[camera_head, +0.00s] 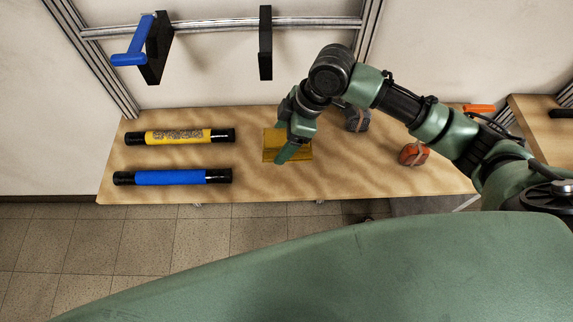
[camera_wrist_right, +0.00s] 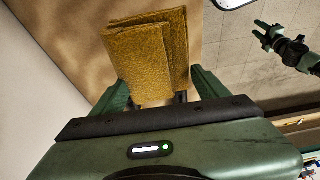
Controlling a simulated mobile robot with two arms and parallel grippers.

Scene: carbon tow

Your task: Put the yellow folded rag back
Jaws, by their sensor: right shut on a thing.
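The yellow folded rag (camera_head: 272,150) is at the middle of the wooden table, under my right gripper (camera_head: 290,146). In the right wrist view the rag (camera_wrist_right: 145,55) shows its folded layers, with its near end between the two green fingers of the right gripper (camera_wrist_right: 160,88). The right gripper is shut on the rag. I cannot tell whether the rag touches the table or is just above it. My left gripper is outside the head view; in the right wrist view it shows small at the upper right (camera_wrist_right: 264,34), empty, with its fingers apart.
A yellow roll (camera_head: 180,136) and a blue roll (camera_head: 172,177) with black ends lie on the left of the table (camera_head: 250,190). A grey-blue bundle (camera_head: 357,119) and an orange bundle (camera_head: 413,154) lie to the right. Black brackets (camera_head: 265,45) hang on the rail behind.

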